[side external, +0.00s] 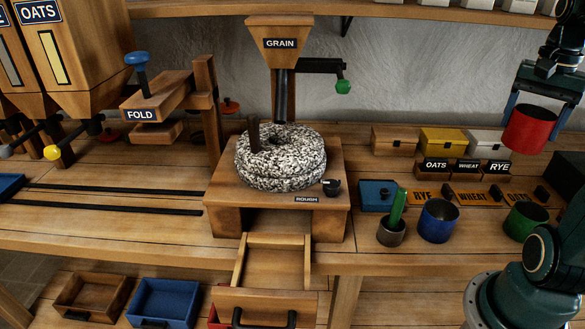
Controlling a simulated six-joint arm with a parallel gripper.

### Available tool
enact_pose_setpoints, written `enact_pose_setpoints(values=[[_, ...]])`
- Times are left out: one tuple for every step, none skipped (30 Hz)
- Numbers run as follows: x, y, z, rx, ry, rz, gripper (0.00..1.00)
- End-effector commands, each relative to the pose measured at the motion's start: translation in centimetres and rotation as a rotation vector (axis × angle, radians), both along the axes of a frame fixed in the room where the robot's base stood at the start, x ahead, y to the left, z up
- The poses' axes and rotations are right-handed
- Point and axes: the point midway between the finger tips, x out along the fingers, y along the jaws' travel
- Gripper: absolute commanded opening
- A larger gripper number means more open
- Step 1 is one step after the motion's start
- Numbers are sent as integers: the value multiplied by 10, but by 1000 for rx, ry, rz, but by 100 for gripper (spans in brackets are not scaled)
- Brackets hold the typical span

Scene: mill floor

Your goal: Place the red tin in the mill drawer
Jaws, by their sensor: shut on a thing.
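The red tin (530,131) is at the right side of the side external view. My gripper (540,103) is shut on it and holds it in the air, above and right of the label blocks on the bench. The tin looks roughly upright; its inside is not clear from here. The mill drawer (275,267) is pulled out below the round speckled millstones (280,157), toward the camera. Its bare wooden floor shows and looks empty. Its front has a dark handle (264,318). The gripper and tin are well to the right of and higher than the drawer.
A blue tin (438,221), a green tin (525,221) and a small cup with a green stick (391,231) stand on the bench right of the mill. Small boxes (443,141) stand behind them. The grain hopper (279,42) and its green-knobbed arm (342,87) rise over the millstones.

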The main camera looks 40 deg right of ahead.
Motion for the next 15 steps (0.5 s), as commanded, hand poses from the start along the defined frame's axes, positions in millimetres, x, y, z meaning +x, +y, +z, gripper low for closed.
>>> enact_pose_setpoints(values=[[0,-1,13,-6,-4,0,45],[0,-1,21,-6,-4,0,45],[1,-1,30,-6,-4,0,45],[0,-1,38,-6,-4,0,45],[0,-1,46,-7,-4,0,45],[1,-1,56,-6,-4,0,45],[1,-1,64,-6,-4,0,45],[0,0,71,-6,-3,0,45],[0,-1,80,-5,-3,0,45],[0,-1,87,-5,-3,0,45],[0,-1,94,-6,-3,0,45],[0,0,102,-5,-3,0,45],[0,0,106,-3,-1,0,45],[0,-1,111,-4,-3,0,45],[0,0,118,-4,-3,0,45]])
